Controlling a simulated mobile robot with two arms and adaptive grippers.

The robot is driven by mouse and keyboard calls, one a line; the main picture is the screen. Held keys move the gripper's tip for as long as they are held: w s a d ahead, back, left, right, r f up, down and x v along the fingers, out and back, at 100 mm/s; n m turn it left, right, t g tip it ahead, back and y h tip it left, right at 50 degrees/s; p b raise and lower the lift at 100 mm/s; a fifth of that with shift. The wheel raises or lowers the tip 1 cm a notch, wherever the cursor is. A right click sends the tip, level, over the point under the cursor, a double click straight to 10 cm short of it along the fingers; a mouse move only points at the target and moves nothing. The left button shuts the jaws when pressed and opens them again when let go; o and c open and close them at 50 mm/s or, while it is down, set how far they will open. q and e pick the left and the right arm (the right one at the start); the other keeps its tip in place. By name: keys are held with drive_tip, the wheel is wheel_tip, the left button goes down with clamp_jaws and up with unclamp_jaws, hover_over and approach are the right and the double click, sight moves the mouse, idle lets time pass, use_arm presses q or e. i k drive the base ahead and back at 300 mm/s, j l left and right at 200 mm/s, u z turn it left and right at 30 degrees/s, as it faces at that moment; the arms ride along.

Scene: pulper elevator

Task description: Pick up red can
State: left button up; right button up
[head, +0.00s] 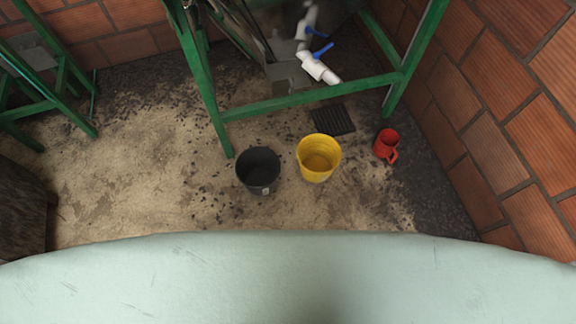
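A red can (386,144) with a handle on its lower right side stands on the dark floor near the brick wall, right of the yellow bucket. It looks upright, with its open top facing up. Neither of my grippers shows in the head view, and nothing is touching the can.
A yellow bucket (319,158) and a black bucket (259,171) stand left of the can. A black floor grate (333,119) lies behind. A green metal frame (300,101) with white pipes (318,67) stands above. A brick wall (500,110) bounds the right. A pale green surface (290,275) fills the foreground.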

sight(386, 143)
drive_tip(key=z, duration=1.05)
